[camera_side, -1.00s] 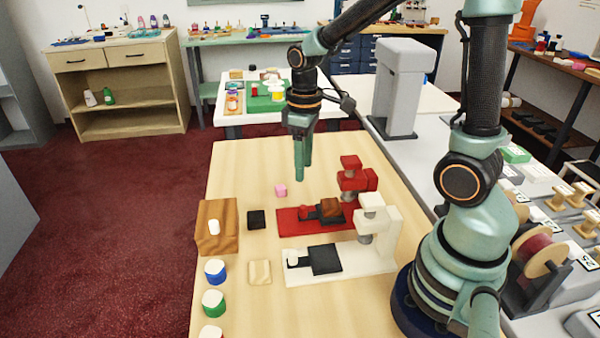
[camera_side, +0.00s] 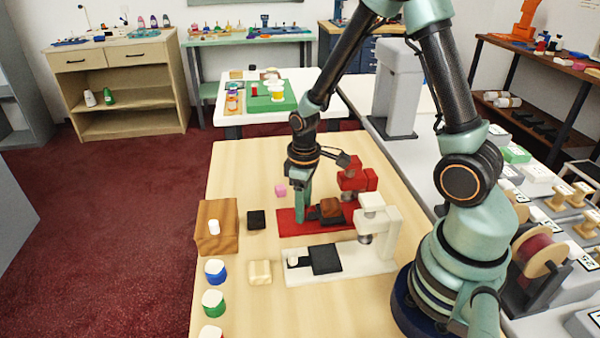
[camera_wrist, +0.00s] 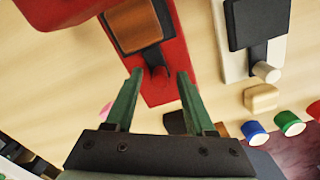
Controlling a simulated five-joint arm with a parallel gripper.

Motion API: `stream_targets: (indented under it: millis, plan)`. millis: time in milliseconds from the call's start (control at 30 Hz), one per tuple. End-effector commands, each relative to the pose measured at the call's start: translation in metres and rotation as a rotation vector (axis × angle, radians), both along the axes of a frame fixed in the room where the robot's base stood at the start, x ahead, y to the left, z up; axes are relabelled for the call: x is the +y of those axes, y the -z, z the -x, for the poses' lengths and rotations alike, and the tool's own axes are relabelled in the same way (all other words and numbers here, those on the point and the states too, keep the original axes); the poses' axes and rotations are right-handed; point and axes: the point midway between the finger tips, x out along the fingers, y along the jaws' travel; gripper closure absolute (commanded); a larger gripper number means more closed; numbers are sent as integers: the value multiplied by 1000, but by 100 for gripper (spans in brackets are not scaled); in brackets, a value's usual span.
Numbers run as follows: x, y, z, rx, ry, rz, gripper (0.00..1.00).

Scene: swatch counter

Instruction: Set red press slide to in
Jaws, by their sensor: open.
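The red press (camera_side: 287,228) stands on the wooden table, its upright head (camera_side: 355,182) at the right. Its slide, a dark plate (camera_wrist: 162,15) with a brown block (camera_side: 330,206) on top, lies on the base, left of the head in the side view. A red knob (camera_wrist: 157,79) is at the slide's near end in the wrist view. My gripper (camera_side: 303,218) is open and low over the base's left part. In the wrist view, my gripper's fingers (camera_wrist: 159,74) stand on either side of the knob; contact is unclear. In the side view they hide the knob.
A white press (camera_side: 380,262) with its own dark plate (camera_side: 325,259) stands close in front.

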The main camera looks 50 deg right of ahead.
Motion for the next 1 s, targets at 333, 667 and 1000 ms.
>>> stream_targets:
  millis: [333,667,1000]
  plan:
    - [0,0,0,0,0,0,99]
    - [0,0,0,0,0,0,100]
    - [0,0,0,1,0,0,100]
